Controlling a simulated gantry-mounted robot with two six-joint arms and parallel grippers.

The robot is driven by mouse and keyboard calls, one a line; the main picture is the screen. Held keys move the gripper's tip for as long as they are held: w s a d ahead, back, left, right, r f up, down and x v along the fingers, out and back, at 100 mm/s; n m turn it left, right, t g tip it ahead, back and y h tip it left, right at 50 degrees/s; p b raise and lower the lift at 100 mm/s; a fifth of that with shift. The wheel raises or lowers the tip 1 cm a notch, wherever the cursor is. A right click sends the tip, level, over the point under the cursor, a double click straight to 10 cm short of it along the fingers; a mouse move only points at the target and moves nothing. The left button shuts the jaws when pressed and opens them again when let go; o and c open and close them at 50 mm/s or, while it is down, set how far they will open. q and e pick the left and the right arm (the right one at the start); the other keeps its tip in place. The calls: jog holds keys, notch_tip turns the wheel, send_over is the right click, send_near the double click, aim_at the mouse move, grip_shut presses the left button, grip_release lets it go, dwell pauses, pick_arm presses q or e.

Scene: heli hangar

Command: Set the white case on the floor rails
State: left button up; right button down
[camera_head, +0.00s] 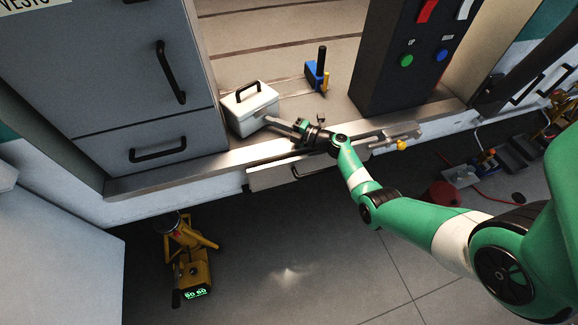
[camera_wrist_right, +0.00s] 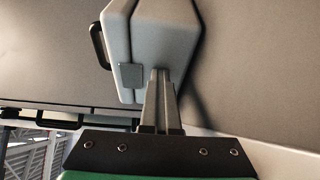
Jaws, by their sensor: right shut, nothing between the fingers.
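The white case (camera_head: 250,112) stands upright on the cabin floor, its black handle on top, close to the grey drawer cabinet at the left. Floor rails (camera_head: 268,48) run as thin strips across the cabin floor behind it. My right gripper (camera_head: 271,121) is at the right side of the case, its fingers together and empty. In the right wrist view the closed fingers (camera_wrist_right: 161,85) point at the case (camera_wrist_right: 165,40), beside its latch plate; whether they touch it cannot be told. My left gripper is not in view.
A blue and yellow tool (camera_head: 317,72) stands on the cabin floor behind the case. A dark control box (camera_head: 400,60) stands to the right. The metal sill (camera_head: 170,178) edges the floor in front. A yellow device (camera_head: 190,258) stands below.

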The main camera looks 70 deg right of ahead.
jog(key=shift+d+r, duration=0.1)
jog(key=shift+d, duration=0.15)
dwell(0.5)
jog(key=shift+s+d+r+p, duration=0.1)
jog(key=shift+s+r+p, duration=0.15)
jog(key=shift+s+p, duration=0.25)
jog(key=s+p, duration=0.1)
jog(key=s, duration=0.2)
jog(key=s+a+p, duration=0.1)
jog(key=s, duration=0.2)
jog(key=s+p, duration=0.1)
jog(key=s, duration=0.3)
jog(key=shift+a+f, duration=0.25)
jog(key=shift+a, duration=0.1)
jog(key=shift+s+f, duration=0.1)
jog(key=shift+s, duration=0.2)
